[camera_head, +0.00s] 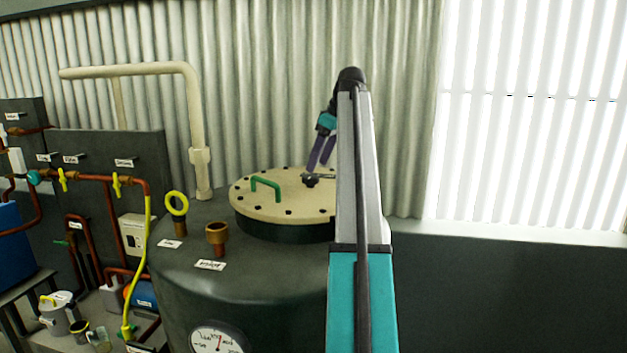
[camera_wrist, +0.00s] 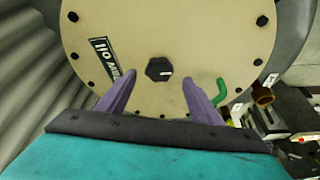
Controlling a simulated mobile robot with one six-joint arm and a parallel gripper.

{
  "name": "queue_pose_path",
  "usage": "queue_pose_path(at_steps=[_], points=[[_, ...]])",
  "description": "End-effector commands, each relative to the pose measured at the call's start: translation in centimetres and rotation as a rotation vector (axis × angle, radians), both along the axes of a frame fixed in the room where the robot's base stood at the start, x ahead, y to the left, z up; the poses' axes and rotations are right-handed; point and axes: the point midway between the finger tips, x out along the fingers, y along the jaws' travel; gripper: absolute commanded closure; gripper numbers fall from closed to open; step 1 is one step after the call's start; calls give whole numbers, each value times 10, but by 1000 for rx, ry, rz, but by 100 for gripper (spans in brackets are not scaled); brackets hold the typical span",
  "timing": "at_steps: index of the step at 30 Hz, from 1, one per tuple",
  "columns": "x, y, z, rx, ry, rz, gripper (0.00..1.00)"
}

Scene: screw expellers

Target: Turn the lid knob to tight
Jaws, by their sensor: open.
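The lid knob (camera_head: 311,181) is a small black knob on the round cream lid (camera_head: 285,205) of a dark tank. In the wrist view the knob (camera_wrist: 159,69) is black and faceted with a white mark pointing right. My gripper (camera_head: 322,166) is just above the lid by the knob. In the wrist view its two purple fingers (camera_wrist: 152,80) are spread, one on each side of the knob, with clear space between. Nothing is held. I cannot tell how far the fingertips are above the lid. My arm hides the lid's right side in the head view.
A green handle (camera_head: 266,187) stands up on the lid, left of the knob. Bolts ring the lid. The tank top (camera_head: 180,262) carries a brass fitting (camera_head: 216,238) and a yellow ring (camera_head: 176,204). A cream pipe (camera_head: 195,120) rises behind. Copper pipes fill the left.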

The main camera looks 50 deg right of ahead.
Motion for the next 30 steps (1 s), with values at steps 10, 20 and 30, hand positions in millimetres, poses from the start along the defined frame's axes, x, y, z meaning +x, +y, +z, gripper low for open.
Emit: queue_pose_path(at_steps=[10,20,30], points=[[13,4,-33,4,4,1,40],[19,4,-48,3,3,-1,40],[19,4,-48,2,3,-1,59]])
